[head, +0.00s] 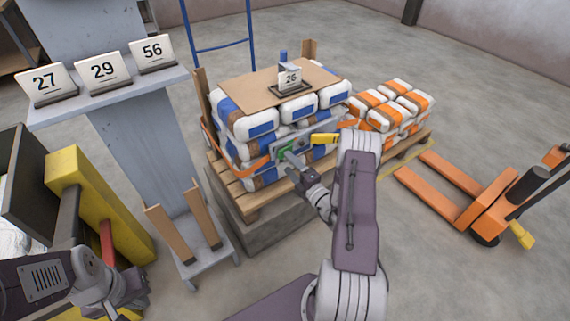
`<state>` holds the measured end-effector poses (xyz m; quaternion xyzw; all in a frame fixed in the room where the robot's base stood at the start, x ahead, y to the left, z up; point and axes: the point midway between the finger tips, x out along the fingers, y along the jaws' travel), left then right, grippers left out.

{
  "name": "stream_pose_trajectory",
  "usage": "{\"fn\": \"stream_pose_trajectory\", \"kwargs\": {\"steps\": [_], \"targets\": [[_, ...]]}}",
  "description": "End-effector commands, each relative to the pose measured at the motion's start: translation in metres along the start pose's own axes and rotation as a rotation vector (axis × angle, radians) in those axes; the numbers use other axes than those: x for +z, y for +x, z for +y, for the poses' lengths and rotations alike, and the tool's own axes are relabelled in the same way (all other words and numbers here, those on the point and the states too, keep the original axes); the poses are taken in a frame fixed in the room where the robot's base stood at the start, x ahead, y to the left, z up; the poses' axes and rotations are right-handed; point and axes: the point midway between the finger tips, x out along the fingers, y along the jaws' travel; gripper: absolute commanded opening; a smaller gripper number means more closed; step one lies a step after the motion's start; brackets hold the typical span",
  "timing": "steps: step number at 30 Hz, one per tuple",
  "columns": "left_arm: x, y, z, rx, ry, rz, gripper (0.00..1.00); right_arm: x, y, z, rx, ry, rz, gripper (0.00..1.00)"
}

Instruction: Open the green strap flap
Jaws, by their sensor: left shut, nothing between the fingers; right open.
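The green strap flap (283,154) is a small green patch on a grey metal buckle plate (298,142). The plate sits on the front of the stack of blue-and-white bags (262,130). An orange strap (250,168) runs around the stack to the plate. My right gripper (290,160) is at the flap, with its open fingers partly covering it. I cannot tell whether they touch it or how far the flap is open. My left gripper (130,300) is at the lower left, far from the stack, shut and empty.
The stack stands on a wooden pallet (236,200), with orange-and-white bags (390,108) behind right. A yellow tab (325,138) is beside the plate. A sign reading 26 (290,78) is on top. A grey stand (110,98) holds signs 27, 29, 56. An orange pallet jack (490,208) is right.

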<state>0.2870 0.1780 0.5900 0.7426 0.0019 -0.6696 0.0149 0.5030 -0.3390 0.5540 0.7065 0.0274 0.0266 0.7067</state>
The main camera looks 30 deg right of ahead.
Motion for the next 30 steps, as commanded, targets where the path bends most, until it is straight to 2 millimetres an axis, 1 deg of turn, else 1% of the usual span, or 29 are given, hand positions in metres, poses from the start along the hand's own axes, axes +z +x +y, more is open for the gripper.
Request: {"fn": "stream_pose_trajectory", "kwargs": {"steps": [1,3,6,9,15,17,18,20,21,22,30], "targets": [[0.001,0.007,0.000,0.000,0.000,0.000,0.00,-0.001,0.010,-0.003,0.004,-0.004,0.004,0.62],[0.001,0.011,0.000,0.000,0.000,0.000,0.00,-0.001,0.020,-0.002,0.004,-0.003,0.002,0.62],[0.002,0.013,0.000,0.000,0.000,0.000,0.00,0.000,0.030,-0.001,0.002,-0.002,0.001,0.62],[0.002,0.013,0.000,0.000,0.000,0.000,0.00,0.000,0.034,0.000,0.002,0.000,0.000,0.62],[0.002,0.013,0.000,0.000,0.000,0.000,0.00,0.000,0.034,0.001,0.001,0.000,0.000,0.62],[0.002,0.013,0.000,0.000,0.000,0.000,0.00,0.000,0.034,0.000,0.001,0.000,0.000,0.45],[0.002,0.013,0.000,0.000,0.000,0.000,0.00,0.000,0.034,0.000,0.001,0.000,0.000,0.34],[0.002,0.013,0.000,0.000,0.000,0.000,0.00,0.000,0.034,0.000,0.000,0.000,0.000,0.17],[0.002,0.013,0.000,0.000,0.000,0.000,0.00,0.000,0.034,0.000,0.001,0.000,0.000,0.06],[0.001,0.013,0.000,0.000,0.000,0.000,0.00,0.000,0.034,0.000,0.000,0.000,0.000,0.00],[0.001,0.012,0.000,0.000,0.000,0.000,0.00,0.002,0.032,0.001,0.000,-0.001,0.029,0.00]]}}
